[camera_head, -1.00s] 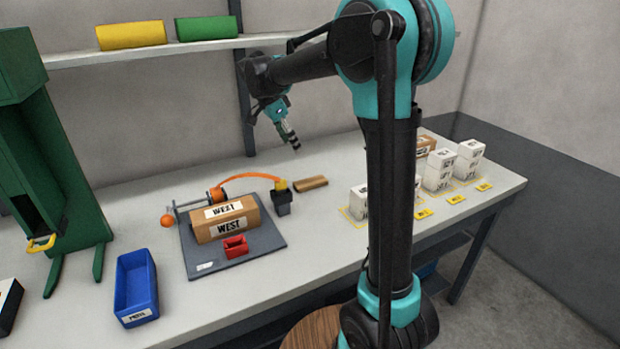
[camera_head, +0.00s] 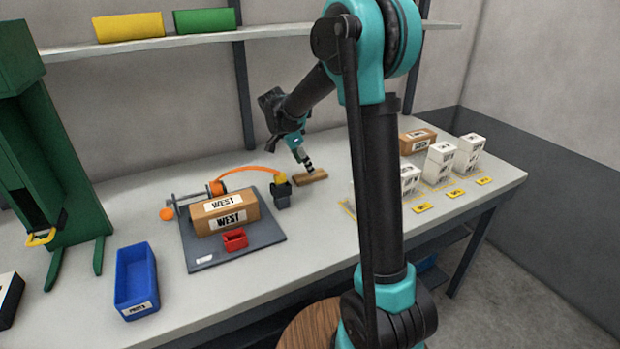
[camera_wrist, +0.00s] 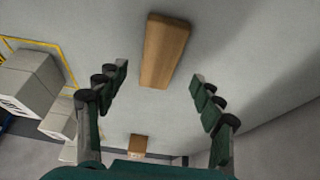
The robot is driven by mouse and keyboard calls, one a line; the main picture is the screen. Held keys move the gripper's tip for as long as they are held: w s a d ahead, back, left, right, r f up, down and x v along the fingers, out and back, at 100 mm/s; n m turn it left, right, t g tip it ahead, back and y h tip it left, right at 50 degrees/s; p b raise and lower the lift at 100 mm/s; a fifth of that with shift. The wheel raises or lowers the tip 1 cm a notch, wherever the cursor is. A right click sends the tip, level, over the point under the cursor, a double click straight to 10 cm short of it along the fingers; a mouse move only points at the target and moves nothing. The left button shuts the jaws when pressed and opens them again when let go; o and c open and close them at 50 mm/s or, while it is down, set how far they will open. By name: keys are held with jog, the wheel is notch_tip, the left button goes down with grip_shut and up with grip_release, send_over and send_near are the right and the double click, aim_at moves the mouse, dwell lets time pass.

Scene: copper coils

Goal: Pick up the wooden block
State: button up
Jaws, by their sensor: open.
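The wooden block (camera_head: 311,178) is a small brown bar lying flat on the grey table, right of the dark mat. In the wrist view the wooden block (camera_wrist: 165,50) lies ahead of my fingers, at the top middle, nearly in line with the gap between them. My gripper (camera_head: 308,167) hangs just above the block in the head view, tilted down. In the wrist view my gripper (camera_wrist: 160,78) has its two fingers wide apart with nothing between them. I cannot tell the exact height above the block.
A dark mat (camera_head: 265,233) holds a brown box labelled WEST (camera_head: 226,213), a red bin (camera_head: 235,239) and an orange band. Stacked white boxes (camera_head: 440,166) stand on the right, partly hidden by my arm. A blue bin (camera_head: 136,282) is at front left. A shelf (camera_head: 140,47) runs behind.

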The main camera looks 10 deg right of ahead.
aim_at(308, 175)
jog(key=x, duration=0.4)
jog(key=shift+s, duration=0.1)
jog(key=shift+c, duration=0.3)
jog(key=c, duration=1.2)
